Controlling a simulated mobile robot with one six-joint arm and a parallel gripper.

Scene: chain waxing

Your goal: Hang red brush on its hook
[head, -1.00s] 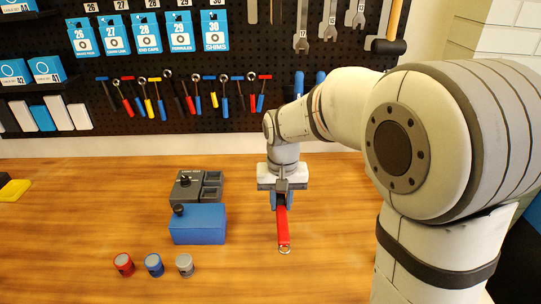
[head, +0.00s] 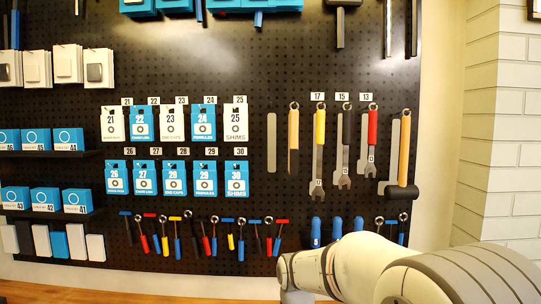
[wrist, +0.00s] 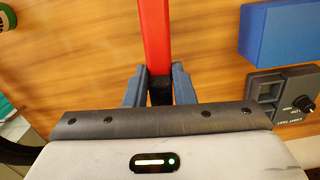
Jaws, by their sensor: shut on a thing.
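The red brush (wrist: 156,35) is in my gripper (wrist: 159,82) in the wrist view. The blue fingers are shut on its dark lower part, and its red handle points up out of that picture. Its far end is out of frame. In the head view, only part of my arm shows at the bottom right; my gripper and the brush are out of that view. The black pegboard (head: 290,62) fills the head view. It holds many hanging tools, and I cannot tell which hook belongs to the brush.
A red-handled wrench (head: 371,132) and a hammer (head: 402,165) hang at the board's right side. A row of small tools hangs low, with a blue-handled tool (head: 315,232) near my arm. In the wrist view, a blue box (wrist: 280,32) and a grey device (wrist: 278,95) stand right.

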